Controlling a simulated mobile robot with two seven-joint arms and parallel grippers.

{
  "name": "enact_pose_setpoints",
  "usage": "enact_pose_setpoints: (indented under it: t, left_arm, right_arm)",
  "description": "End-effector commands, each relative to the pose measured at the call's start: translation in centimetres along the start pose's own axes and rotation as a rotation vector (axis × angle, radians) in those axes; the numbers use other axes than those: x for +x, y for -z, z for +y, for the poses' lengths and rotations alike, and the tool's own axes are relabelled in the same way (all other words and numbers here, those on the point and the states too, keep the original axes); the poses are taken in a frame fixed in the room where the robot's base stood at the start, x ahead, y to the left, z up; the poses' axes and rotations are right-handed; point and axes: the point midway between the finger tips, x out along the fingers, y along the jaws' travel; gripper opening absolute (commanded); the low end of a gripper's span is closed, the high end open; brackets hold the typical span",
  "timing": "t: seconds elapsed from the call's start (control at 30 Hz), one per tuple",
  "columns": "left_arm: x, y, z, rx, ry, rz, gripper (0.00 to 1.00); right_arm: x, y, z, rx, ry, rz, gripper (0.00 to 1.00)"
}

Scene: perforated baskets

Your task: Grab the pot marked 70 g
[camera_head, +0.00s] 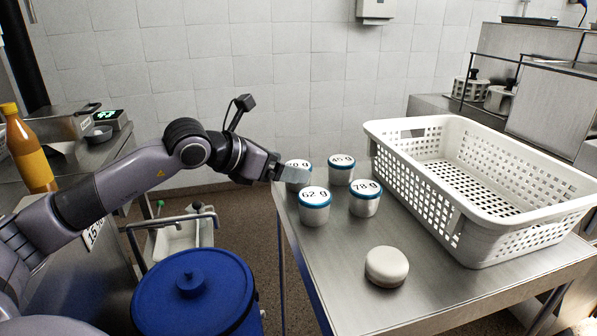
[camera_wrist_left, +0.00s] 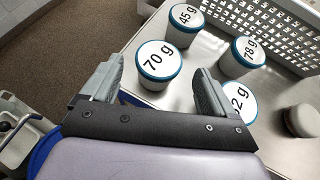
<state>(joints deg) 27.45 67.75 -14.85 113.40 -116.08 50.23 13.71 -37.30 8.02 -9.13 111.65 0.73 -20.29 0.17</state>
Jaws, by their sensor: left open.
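The pot marked 70 g (camera_wrist_left: 158,66) has a white lid with a blue rim. In the wrist view it stands upright just ahead of my left gripper (camera_wrist_left: 157,72), roughly between its open, empty fingertips. In the head view my left gripper (camera_head: 284,173) reaches in from the left and partly hides this pot (camera_head: 299,183). Whether a finger touches it I cannot tell. Around it stand the pots marked 45 g (camera_head: 341,172), 62 g (camera_head: 314,212) and 78 g (camera_head: 365,204). In the wrist view the 62 g pot (camera_wrist_left: 240,100) is close to the right finger. My right gripper is out of view.
A white perforated basket (camera_head: 450,205) stands on the steel table (camera_head: 345,300) behind and right of the pots. A round pale object (camera_head: 386,267) lies near the front. A blue lidded bin (camera_head: 195,295) stands on the floor left of the table.

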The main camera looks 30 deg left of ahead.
Motion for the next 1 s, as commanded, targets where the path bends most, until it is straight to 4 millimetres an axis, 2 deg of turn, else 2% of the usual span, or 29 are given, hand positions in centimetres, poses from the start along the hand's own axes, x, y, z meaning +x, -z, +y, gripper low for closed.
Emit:
enact_pose_setpoints:
  t: [0.3, 0.67, 0.83, 1.0]
  left_arm:
    - [3.9, 0.2, 0.1, -0.003, 0.002, -0.001, 0.88]
    - [4.7, 0.4, 0.1, 0.001, 0.0, 0.001, 0.88]
    - [4.7, 0.4, 0.1, 0.001, 0.0, 0.001, 0.33]
    - [4.7, 0.4, 0.1, 0.001, 0.0, 0.0, 0.32]
  right_arm:
    - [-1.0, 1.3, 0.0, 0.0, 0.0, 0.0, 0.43]
    - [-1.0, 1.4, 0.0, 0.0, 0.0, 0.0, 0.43]
    - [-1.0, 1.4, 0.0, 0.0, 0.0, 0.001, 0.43]
    - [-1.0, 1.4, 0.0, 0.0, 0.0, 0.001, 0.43]
